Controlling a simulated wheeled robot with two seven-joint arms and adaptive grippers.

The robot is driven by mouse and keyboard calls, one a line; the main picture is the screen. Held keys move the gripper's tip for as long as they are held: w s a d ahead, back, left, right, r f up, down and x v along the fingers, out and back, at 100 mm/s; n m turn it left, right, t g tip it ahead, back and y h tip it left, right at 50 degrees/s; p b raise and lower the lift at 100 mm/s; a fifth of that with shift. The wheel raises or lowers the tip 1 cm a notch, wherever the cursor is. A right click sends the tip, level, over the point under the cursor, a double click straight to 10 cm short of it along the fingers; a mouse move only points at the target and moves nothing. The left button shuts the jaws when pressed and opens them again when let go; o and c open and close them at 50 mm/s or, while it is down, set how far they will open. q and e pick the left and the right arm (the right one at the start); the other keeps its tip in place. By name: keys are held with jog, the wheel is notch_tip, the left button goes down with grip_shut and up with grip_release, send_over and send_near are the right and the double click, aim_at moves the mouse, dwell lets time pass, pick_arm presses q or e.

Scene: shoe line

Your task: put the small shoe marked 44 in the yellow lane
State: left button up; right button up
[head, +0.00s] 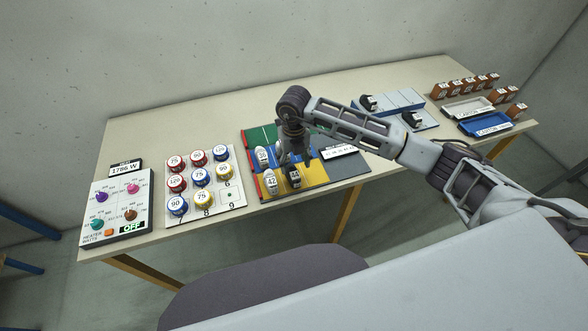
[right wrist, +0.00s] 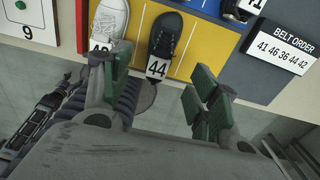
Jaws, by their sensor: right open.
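The dark shoe marked 44 (head: 294,177) lies near the front edge of the coloured lane board; in the right wrist view the dark shoe (right wrist: 166,36) has yellow surface beside it. The yellow lane (head: 313,173) shows to its right, also in the right wrist view (right wrist: 203,50). A white shoe marked 42 (head: 270,182) lies just left of it, its tag partly hidden in the right wrist view. My right gripper (head: 290,158) is open, just above the board. In the right wrist view, its fingers (right wrist: 158,78) stand apart with the 44 tag between them, apparently not touching it. My left gripper is out of view.
Another white shoe (head: 262,156) lies behind the 42 shoe. A dark shoe tagged 41 (right wrist: 237,10) is at the top right. A belt order sign (right wrist: 284,50) stands on the grey panel. A white board with several numbered pots (head: 201,190) is to the left.

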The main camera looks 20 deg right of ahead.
aim_at(294, 172)
jog(key=shift+r+b, duration=0.35)
jog(key=shift+r, duration=2.25)
